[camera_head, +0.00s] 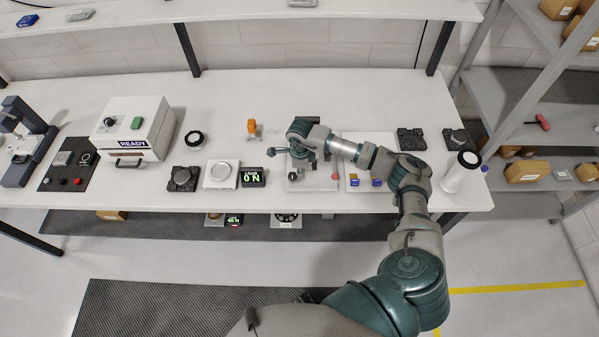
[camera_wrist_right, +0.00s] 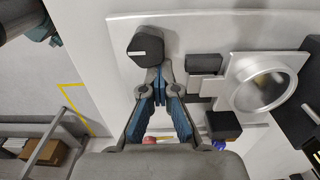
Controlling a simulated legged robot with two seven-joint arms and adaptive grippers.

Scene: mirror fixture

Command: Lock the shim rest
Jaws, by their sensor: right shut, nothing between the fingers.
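The mirror fixture's pale plate (camera_head: 312,184) lies on the bench under my right gripper. In the right wrist view the plate (camera_wrist_right: 205,27) carries a silver ring mount (camera_wrist_right: 262,82) around a round glass face, with dark blocks (camera_wrist_right: 204,63) beside it. A dark faceted knob (camera_wrist_right: 146,45) with a pale mark sits just beyond my fingertips; whether they touch it I cannot tell. My right gripper (camera_head: 273,152) is shut and empty, and its blue-padded fingers (camera_wrist_right: 155,82) converge towards the knob. Which part is the shim rest is unclear. My left gripper is out of view.
An orange-topped object (camera_head: 252,127) stands behind. A tray with small blue parts (camera_head: 365,182) and a white cylinder (camera_head: 459,173) are to the right. The back of the bench is mostly clear.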

